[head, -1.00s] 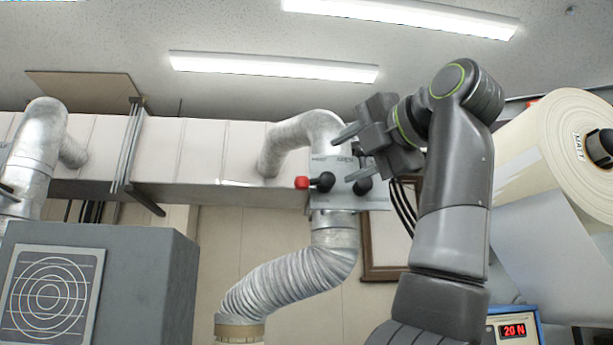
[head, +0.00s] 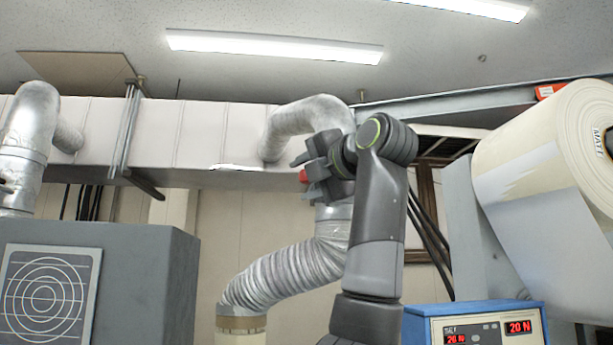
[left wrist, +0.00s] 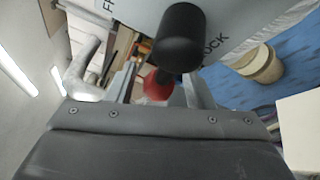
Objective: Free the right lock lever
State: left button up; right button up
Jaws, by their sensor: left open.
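My left gripper (head: 303,175) is open in front of the lever plate on the silver duct (head: 335,225). It hides nearly all of the plate in the head view; a bit of a red knob (head: 303,175) shows between its fingers. In the left wrist view a black round-ended knob (left wrist: 180,38) stands close above the gripper, in front of a pale plate (left wrist: 128,10) lettered "FR…" and, partly hidden, "…CK". The red knob (left wrist: 158,86) shows lower, near the fingers; contact cannot be told. Which lever is the right one cannot be told. My right gripper is not in view.
A ribbed flexible hose (head: 280,282) hangs below the plate. A grey cabinet (head: 150,270) stands at left, a large white roll (head: 540,140) at right. A blue-framed display box (head: 475,325) reading 20 N is at lower right. A long pale duct (head: 205,140) runs behind.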

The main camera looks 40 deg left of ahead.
pick_arm(q)
jog(key=shift+d, duration=0.15)
jog(key=c, duration=0.7)
jog(key=shift+c, duration=1.3)
jog(key=shift+s+r+m+t+y+b, duration=0.1)
jog(key=shift+r+m+y+b, duration=0.15)
jog(key=shift+m+b, duration=0.25)
jog(key=shift+w+r+m+t+y+b, duration=0.1)
jog(key=shift+r+m+y+b, duration=0.1)
jog(key=shift+m+b, duration=0.25)
jog(key=shift+s+r+m+t+y+b, duration=0.1)
jog(key=shift+r+m+y+b, duration=0.2)
jog(key=shift+m, duration=0.35)
jog(key=shift+r+m+t+y+b, duration=0.35)
jog(key=shift+m+b, duration=0.4)
jog(key=shift+m, duration=0.25)
jog(key=shift+w+d+r+m+t+b, duration=0.15)
jog(key=shift+r+m+t+b, duration=0.25)
jog(key=shift+m, duration=0.6)
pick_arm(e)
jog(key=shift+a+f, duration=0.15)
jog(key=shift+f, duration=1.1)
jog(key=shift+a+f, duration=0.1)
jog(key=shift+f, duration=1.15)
pick_arm(q)
jog(key=shift+r, duration=0.1)
